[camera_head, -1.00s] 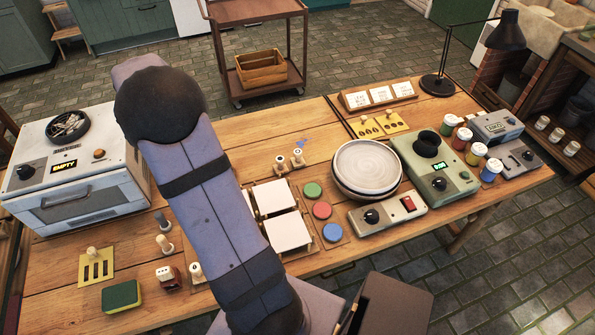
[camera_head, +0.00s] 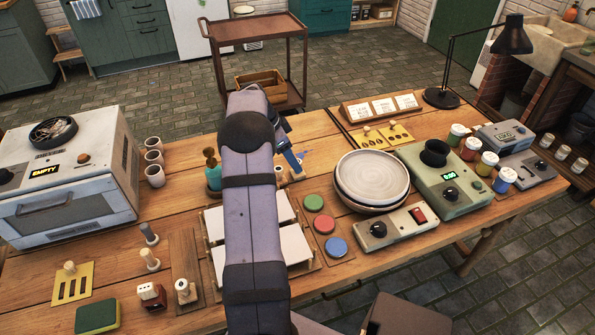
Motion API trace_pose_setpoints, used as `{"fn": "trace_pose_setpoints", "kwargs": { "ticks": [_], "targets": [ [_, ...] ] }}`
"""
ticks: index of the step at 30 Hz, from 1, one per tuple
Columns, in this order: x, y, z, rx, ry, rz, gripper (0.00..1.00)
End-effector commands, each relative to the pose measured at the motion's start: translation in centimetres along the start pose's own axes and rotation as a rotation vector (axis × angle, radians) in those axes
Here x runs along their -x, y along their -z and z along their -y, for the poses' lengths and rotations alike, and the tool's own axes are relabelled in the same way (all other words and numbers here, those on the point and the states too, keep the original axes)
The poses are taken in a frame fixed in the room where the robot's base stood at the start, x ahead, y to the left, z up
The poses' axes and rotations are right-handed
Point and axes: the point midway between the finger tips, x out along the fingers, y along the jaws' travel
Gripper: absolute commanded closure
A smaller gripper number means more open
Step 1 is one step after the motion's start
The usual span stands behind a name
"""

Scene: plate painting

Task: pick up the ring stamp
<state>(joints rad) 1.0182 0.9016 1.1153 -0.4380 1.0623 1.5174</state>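Small stamps with pale knobs stand on the wooden table. One (camera_head: 150,258) and a grey-based one (camera_head: 148,234) stand at the left, and another (camera_head: 184,290) stands on a wooden strip. A further pale stamp (camera_head: 279,174) stands behind the white tiles, partly hidden by my arm. I cannot tell which is the ring stamp, as their faces are hidden. My gripper (camera_head: 293,162) points down just above and beside that rear stamp. Its fingers are small and mostly hidden, so I cannot tell whether they are open or touching anything.
White tiles (camera_head: 292,244) lie under my arm. Colour pads (camera_head: 324,224), stacked plates (camera_head: 371,177) and a control box (camera_head: 397,226) stand to the right. The kiln (camera_head: 68,208) fills the far left.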

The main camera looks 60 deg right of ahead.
Motion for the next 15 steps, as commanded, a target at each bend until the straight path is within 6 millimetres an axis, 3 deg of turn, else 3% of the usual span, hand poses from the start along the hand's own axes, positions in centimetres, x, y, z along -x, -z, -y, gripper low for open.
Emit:
{"fn": "trace_pose_setpoints", "kwargs": {
  "ticks": [9, 15],
  "targets": [
    [-1.2, 0.0, 0.0, 0.002, -0.001, 0.001, 0.44],
    [-3.5, 0.1, -0.1, 0.002, -0.004, 0.002, 0.44]
  ]
}}
